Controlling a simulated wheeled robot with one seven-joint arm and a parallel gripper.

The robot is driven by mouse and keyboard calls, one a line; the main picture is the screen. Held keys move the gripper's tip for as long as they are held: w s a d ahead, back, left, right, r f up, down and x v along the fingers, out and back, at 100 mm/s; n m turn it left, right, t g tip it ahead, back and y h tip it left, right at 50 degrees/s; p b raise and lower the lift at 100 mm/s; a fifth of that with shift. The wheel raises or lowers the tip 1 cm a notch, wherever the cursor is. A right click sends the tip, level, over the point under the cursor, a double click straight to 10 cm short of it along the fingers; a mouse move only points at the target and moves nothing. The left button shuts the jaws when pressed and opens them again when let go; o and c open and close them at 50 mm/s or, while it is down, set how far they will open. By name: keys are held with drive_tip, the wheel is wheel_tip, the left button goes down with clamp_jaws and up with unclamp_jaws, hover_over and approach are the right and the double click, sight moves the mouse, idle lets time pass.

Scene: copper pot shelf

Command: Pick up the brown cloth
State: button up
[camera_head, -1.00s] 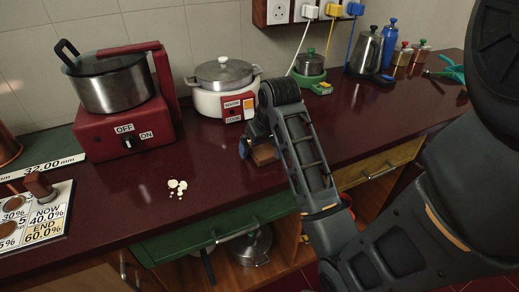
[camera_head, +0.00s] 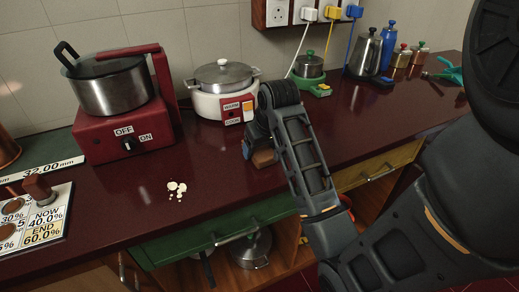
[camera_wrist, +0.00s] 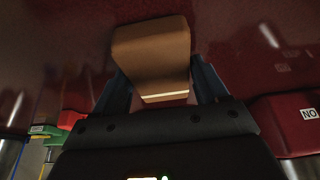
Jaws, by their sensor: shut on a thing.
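The brown cloth (camera_wrist: 152,50) looks like a thick folded block with a pale edge strip. In the wrist view it sits between the two blue fingers of my gripper (camera_wrist: 160,82), which is shut on it. In the head view the brown cloth (camera_head: 264,158) shows just below my gripper (camera_head: 254,150), mostly hidden by my wrist, over the dark red counter (camera_head: 225,165). I cannot tell whether the cloth still touches the counter.
A red cooker (camera_head: 127,130) with a steel pot (camera_head: 110,92) stands left. A white rice cooker (camera_head: 215,103) stands behind my gripper. Pale crumbs (camera_head: 175,188) lie on the counter left of it. A kettle (camera_head: 364,52) and bottles stand back right.

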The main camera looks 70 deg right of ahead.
sight(262, 148)
drive_tip(key=r, duration=0.4)
drive_tip(key=shift+s+d+r, duration=0.15)
drive_tip(key=shift+d+r, duration=0.05)
drive_tip(key=shift+r, duration=0.1)
drive_tip(key=s+d+r+p, duration=0.4)
drive_tip(key=s+r+p, duration=0.1)
drive_tip(key=s, duration=0.5)
drive_tip(key=shift+d+r, duration=0.3)
drive_tip(key=shift+r, duration=0.4)
drive_tip(key=shift+s, duration=0.1)
